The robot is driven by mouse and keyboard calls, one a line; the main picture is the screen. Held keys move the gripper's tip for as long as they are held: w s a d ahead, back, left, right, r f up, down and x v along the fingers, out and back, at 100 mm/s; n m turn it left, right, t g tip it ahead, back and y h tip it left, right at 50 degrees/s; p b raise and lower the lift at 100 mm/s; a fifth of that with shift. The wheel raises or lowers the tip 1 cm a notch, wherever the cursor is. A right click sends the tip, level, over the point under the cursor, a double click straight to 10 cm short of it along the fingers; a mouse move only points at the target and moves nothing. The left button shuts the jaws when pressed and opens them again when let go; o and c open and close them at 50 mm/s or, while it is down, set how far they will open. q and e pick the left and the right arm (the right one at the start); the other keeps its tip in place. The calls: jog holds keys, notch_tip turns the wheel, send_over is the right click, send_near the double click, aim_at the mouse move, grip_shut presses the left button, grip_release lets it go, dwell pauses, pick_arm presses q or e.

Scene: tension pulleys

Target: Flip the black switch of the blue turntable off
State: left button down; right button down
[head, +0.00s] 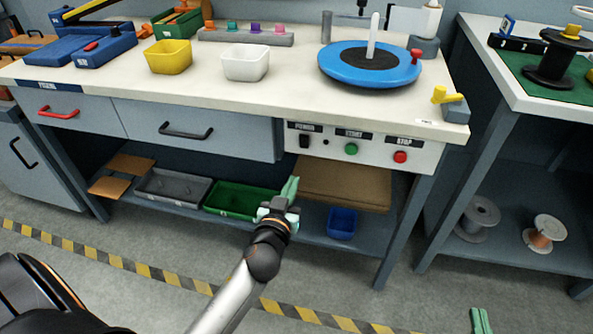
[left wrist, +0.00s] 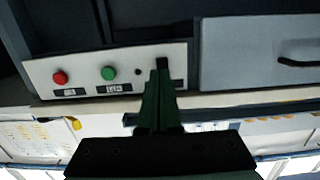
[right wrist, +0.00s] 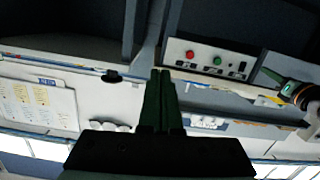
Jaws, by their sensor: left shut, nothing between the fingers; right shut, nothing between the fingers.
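The blue turntable (head: 336,66) stands on the worktop, with a black centre and a white upright post. The black switch (head: 304,141) sits at the left of the white control panel (head: 327,153) under the worktop edge. Its position is too small to tell. My left gripper (head: 291,187) is shut and empty, below and in front of the switch. In the left wrist view its fingertips (left wrist: 161,70) line up with the switch (left wrist: 163,64), partly overlapping it; contact cannot be told. My right gripper (head: 480,318) is shut and empty, low at the right, away from the panel.
On the panel are a green button (head: 351,149) and a red button (head: 400,157). A drawer (head: 195,128) is left of it. A lower shelf holds a green tray (head: 232,199) and a blue bin (head: 342,223). Another table (head: 520,100) stands at the right.

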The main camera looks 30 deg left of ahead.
pick_arm(q)
jog(key=v, duration=0.1)
jog(key=f+v, duration=0.1)
jog(key=v, duration=0.1)
jog(key=shift+s+d+r, duration=0.1)
jog(key=shift+s, duration=0.25)
pick_arm(e)
jog(key=r, duration=0.1)
jog(key=r+t, duration=0.1)
jog(key=r, duration=0.1)
jog(key=shift+w+n, duration=0.2)
jog(key=shift+n, duration=0.1)
jog(key=shift+f, duration=0.2)
